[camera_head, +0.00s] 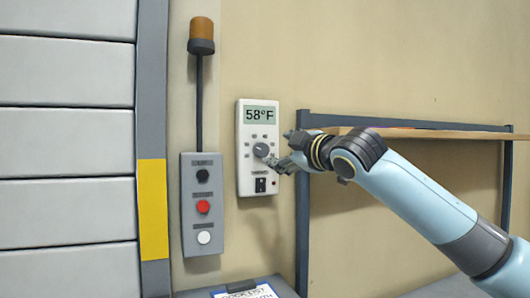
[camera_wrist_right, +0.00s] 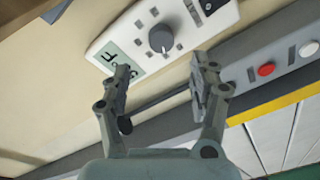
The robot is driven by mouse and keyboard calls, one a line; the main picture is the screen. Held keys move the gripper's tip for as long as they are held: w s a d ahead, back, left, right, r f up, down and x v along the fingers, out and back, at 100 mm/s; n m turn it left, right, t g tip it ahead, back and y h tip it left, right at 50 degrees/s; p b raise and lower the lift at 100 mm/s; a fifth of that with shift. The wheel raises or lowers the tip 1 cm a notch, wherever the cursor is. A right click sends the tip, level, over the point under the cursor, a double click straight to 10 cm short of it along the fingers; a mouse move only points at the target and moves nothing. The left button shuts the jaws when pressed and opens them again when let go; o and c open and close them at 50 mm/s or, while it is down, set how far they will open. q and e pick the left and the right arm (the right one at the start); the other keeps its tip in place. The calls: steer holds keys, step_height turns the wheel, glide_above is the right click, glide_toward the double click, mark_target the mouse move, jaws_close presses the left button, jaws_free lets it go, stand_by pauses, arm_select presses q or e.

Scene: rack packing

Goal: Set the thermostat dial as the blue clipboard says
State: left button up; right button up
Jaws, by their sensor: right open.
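The white thermostat (camera_head: 258,180) is on the wall and its display reads 58°F. Its grey round dial (camera_head: 261,150) sits below the display, with small marks around it. My right gripper (camera_head: 283,163) is just right of the dial in the head view. In the right wrist view the gripper (camera_wrist_right: 163,70) is open, with the dial (camera_wrist_right: 161,38) beyond the gap between its fingers and nothing held. Contact with the dial cannot be made out. A clipboard (camera_head: 245,291) shows only its top at the bottom edge; its text is mostly cut off. My left gripper is out of view.
A grey control box (camera_head: 188,222) with black, red and white buttons is left of the thermostat, under an orange lamp (camera_head: 201,36). A rack post (camera_head: 303,230) and wooden shelf (camera_head: 450,133) are to the right. A shutter door (camera_head: 65,130) fills the left.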

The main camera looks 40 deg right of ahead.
mark_target(263, 150)
steer(key=w, duration=0.2)
steer(key=w+p, duration=0.1)
steer(key=w, duration=0.2)
steer(key=w+p, duration=0.1)
steer(key=w, duration=0.1)
steer(key=shift+w+d, duration=0.35)
steer(key=shift+w, duration=0.05)
steer(key=shift+w+f, duration=0.1)
steer(key=shift+w, duration=0.4)
steer(key=shift+c, duration=0.2)
steer(key=c, duration=1.1)
